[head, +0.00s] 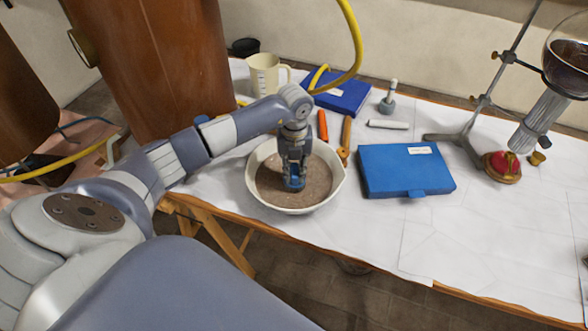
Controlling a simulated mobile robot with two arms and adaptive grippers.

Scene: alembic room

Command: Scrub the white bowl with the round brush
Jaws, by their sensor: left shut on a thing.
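The white bowl (336,184) stands on the table with a brownish layer covering its inside. My left gripper (294,182) reaches down into the bowl from above, near its middle. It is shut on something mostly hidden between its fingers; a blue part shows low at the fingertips. I cannot tell from this view whether this is the round brush. I cannot tell whether it touches the bowl's bottom. My right gripper is not in view.
A blue case (405,170) lies right of the bowl. Behind are a measuring jug (263,75), a blue book (343,93), an orange tool (322,126) and a small grey pestle-like object (388,98). A lab stand (470,135) and a red item (502,167) stand right. The front right table is clear.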

